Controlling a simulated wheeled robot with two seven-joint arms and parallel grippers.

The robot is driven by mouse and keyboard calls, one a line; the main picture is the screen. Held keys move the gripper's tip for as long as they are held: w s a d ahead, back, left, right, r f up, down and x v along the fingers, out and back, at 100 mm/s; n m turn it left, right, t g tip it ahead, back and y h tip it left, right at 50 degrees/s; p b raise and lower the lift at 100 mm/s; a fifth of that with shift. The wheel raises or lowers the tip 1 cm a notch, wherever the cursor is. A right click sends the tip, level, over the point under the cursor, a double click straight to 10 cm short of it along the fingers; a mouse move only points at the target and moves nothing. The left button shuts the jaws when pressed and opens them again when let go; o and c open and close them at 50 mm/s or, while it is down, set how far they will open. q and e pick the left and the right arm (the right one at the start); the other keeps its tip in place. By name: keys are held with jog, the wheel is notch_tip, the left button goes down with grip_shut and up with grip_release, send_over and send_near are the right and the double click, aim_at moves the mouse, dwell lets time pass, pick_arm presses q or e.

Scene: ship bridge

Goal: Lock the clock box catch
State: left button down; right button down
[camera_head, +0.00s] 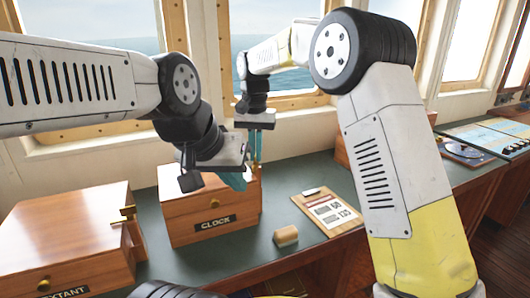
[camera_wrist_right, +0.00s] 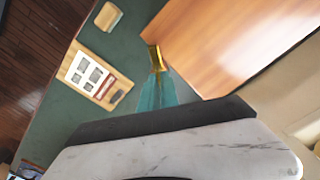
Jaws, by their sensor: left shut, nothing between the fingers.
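The wooden clock box (camera_head: 190,222) stands on the green counter with a dark CLOCK label and a round knob on its front. Its brass catch (camera_wrist_right: 154,58) shows at the box edge in the right wrist view. My right gripper (camera_head: 256,148) reaches down at the box's right side; its teal fingers (camera_wrist_right: 157,92) have their tips at the catch. Whether they grip it or only touch it I cannot tell. My left gripper (camera_head: 237,180) is shut and empty, with its fingers in front of the box's upper right part, hiding some of it.
A wooden sextant box (camera_head: 65,230) with a brass catch stands at the left. A clipboard (camera_head: 333,214) and a small wooden block (camera_head: 286,236) lie on the counter (camera_head: 230,262) right of the clock box. Windows line the back; my right arm fills the right middle.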

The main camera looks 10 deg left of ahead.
jog(key=m, duration=0.5)
jog(key=shift+m, duration=0.3)
jog(key=m, duration=0.5)
jog(key=shift+m, duration=0.4)
jog(key=c, duration=1.6)
grip_release()
notch_tip(320, 180, up, 7)
jog(key=shift+r, duration=0.45)
